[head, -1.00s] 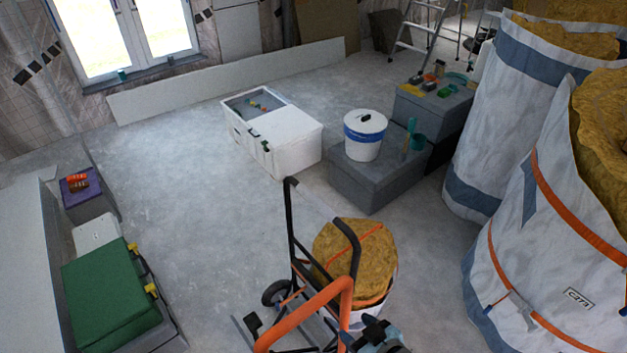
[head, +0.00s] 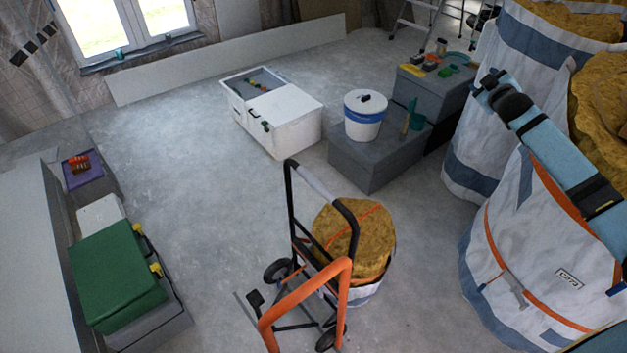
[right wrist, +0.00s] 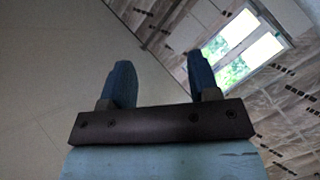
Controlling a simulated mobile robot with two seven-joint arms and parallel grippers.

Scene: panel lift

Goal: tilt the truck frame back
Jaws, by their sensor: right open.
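The hand truck has a black upper frame (head: 290,205) with a grey crossbar at its top (head: 318,185) and an orange bent bar (head: 308,296) lower down. It stands on the floor at the bottom middle of the head view, with dark wheels (head: 277,271) on it. My right gripper (head: 486,84) is raised at the upper right, in front of the big bags and well apart from the truck. In the right wrist view its two blue fingers (right wrist: 160,75) are spread with nothing between them. My left gripper is out of view.
An insulation-filled bucket or bag (head: 352,240) stands right behind the truck. Big white bags (head: 520,270) fill the right side. A grey box (head: 375,165) carries a white bucket (head: 365,118). A green case (head: 118,272) lies at left. The floor left of the truck is clear.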

